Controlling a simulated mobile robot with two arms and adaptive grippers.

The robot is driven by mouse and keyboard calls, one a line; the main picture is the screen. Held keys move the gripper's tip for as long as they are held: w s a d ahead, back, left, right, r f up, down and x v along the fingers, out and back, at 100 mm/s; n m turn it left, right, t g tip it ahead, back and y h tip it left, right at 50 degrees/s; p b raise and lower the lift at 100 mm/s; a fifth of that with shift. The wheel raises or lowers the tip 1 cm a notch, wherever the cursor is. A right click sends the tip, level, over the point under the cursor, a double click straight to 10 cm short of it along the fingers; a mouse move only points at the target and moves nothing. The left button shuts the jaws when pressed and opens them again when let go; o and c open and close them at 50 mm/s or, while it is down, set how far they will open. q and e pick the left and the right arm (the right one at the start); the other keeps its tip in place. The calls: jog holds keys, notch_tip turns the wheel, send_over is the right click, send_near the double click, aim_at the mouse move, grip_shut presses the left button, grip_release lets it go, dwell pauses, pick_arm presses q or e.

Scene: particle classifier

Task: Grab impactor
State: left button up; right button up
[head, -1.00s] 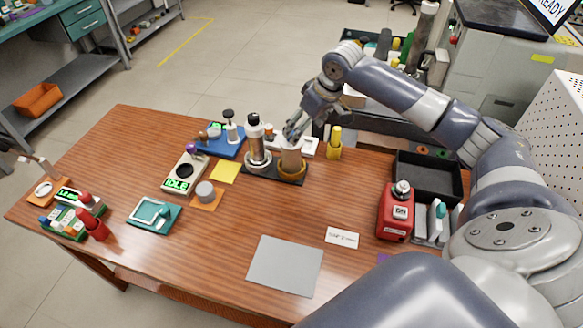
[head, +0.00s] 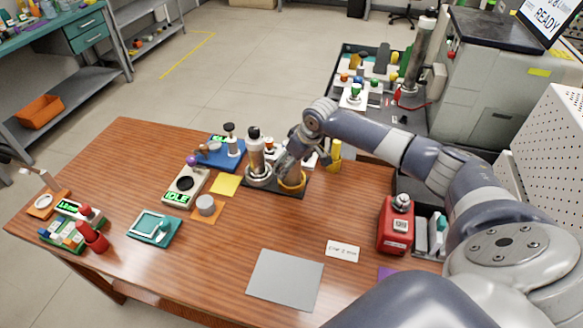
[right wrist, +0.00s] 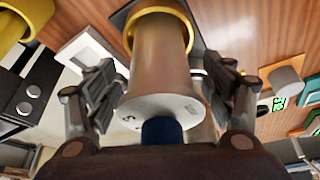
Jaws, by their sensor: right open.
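A brownish metal cylinder with a pale end (right wrist: 160,62), which I take for the impactor, stands in a yellow ring on a dark base. In the head view the yellow ring (head: 292,182) shows, but my right gripper (head: 287,166) mostly hides the cylinder. In the right wrist view my right gripper (right wrist: 163,85) is open, with one finger on each side of the cylinder. I cannot tell whether either finger touches it. My left gripper is not in view.
A silver cylinder with a black cap (head: 256,160) stands close on the left on the same base. A yellow bottle (head: 335,155) stands close on the right. A red device (head: 396,226) is at the table's right. The table's front middle holds a grey sheet (head: 286,279).

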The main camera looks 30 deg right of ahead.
jog(key=shift+w+f, duration=0.1)
jog(key=shift+f, duration=0.05)
jog(key=c, duration=1.6)
jog(key=shift+r, duration=0.2)
